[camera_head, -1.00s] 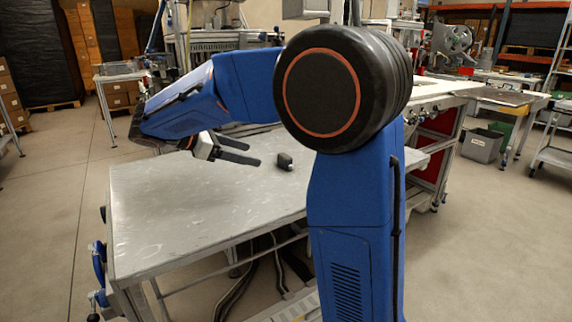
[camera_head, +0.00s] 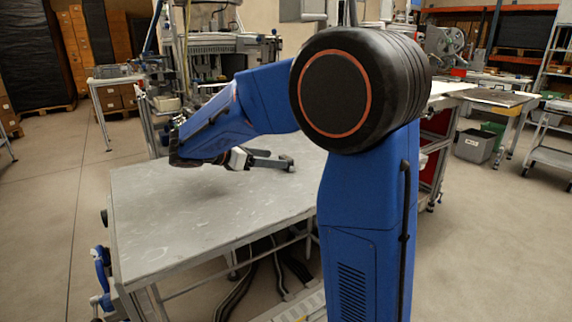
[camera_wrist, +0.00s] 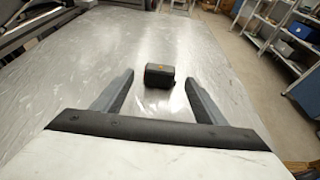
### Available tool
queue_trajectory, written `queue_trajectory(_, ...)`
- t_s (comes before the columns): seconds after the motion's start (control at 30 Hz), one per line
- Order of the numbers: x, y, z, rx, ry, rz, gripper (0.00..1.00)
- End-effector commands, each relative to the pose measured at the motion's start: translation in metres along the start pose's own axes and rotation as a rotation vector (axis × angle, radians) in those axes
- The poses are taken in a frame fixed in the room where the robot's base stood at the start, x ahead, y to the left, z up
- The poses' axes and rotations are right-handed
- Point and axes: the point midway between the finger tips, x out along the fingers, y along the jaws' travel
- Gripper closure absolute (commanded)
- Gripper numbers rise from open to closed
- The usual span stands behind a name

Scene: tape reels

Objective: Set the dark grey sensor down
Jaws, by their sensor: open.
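The dark grey sensor (camera_wrist: 159,75) is a small dark block with a little orange on its edges. It sits on the bare metal tabletop. In the wrist view it shows between my two finger ends, with a gap on each side. My gripper (camera_wrist: 159,79) is open and holds nothing. In the head view my gripper (camera_head: 275,159) is low over the table, its fingers pointing right. The sensor is small and partly blended with the fingertips there, so its exact gap to them is unclear.
The metal table (camera_head: 190,205) is otherwise clear around the sensor, with wide free room at left and front. A grey bin (camera_head: 475,145) stands on the floor at right. Shelving (camera_wrist: 275,25) stands beyond the table in the wrist view.

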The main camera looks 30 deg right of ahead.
Motion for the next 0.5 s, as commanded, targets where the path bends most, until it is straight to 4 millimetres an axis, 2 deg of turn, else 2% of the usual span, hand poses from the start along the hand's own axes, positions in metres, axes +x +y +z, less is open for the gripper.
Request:
queue_trajectory(0.33, 0.019, 0.000, 0.002, 0.001, 0.001, -0.002, 0.34)
queue_trajectory(0.5, 0.040, -0.001, 0.007, 0.002, 0.000, -0.003, 0.34)
